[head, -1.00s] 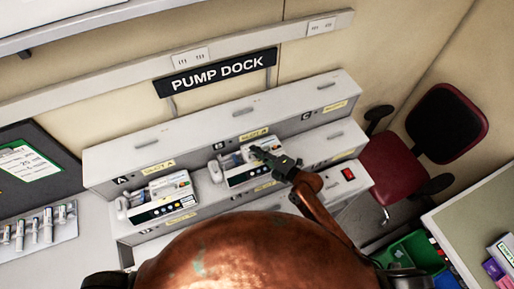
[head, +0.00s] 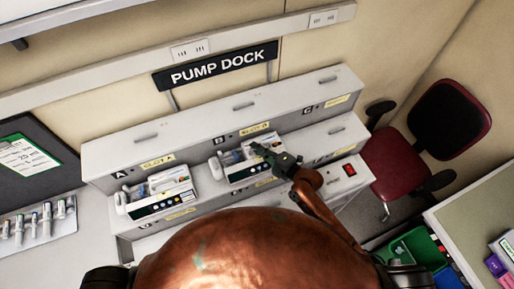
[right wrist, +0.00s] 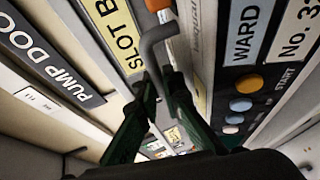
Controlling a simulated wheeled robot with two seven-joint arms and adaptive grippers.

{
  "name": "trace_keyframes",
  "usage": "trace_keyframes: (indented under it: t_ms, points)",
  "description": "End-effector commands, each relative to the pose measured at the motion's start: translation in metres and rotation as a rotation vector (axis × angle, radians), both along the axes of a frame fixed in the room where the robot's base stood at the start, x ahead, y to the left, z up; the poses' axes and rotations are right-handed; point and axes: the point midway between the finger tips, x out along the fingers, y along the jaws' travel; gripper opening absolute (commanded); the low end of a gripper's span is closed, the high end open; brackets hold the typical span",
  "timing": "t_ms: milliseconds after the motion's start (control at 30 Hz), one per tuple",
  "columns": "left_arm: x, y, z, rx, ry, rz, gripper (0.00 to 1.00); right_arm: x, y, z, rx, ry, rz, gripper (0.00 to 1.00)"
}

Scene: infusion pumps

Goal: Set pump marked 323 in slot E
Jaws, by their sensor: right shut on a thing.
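A white pump (head: 240,172) with a dark front panel sits at slot B of the dock. My right gripper (head: 257,150) is over its top and shut on its grey handle. In the right wrist view the fingers (right wrist: 160,85) close around the bent grey handle (right wrist: 152,45). The pump's front (right wrist: 255,85) there shows "WARD" and a "No." label starting with 3; the rest is cut off. A second white pump (head: 160,204) sits at slot A; its number is too small to read. The lower row's letters are mostly hidden, so I cannot pick out slot E. My left gripper is not in view.
The stepped grey dock (head: 225,112) stands against the wall under the "PUMP DOCK" sign (head: 212,70). The place at slot C (head: 318,133) looks empty. A red switch (head: 349,170) is at the dock's right end. A red chair (head: 398,165) and a green bin (head: 415,247) are at right.

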Motion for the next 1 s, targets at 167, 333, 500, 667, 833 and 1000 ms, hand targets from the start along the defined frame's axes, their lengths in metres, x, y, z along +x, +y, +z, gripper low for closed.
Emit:
trace_keyframes:
  t_ms: [167,333,500,667,833,1000]
  points:
    - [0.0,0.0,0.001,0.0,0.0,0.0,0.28,0.0,0.0,0.002,0.001,-0.001,0.0,0.17]
    - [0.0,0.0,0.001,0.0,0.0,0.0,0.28,0.0,0.0,0.002,0.001,-0.001,0.0,0.25]
    - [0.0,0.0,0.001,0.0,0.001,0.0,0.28,0.0,0.0,0.001,0.001,-0.001,0.0,0.25]
    - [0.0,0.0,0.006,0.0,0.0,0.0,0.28,0.0,0.0,0.007,0.003,0.0,-0.002,0.25]
    - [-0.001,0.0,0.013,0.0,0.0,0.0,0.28,-0.004,-0.007,0.015,-0.002,-0.003,-0.002,0.25]
    - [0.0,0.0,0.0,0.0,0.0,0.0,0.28,-0.028,-0.034,0.019,-0.001,-0.006,-0.001,0.25]
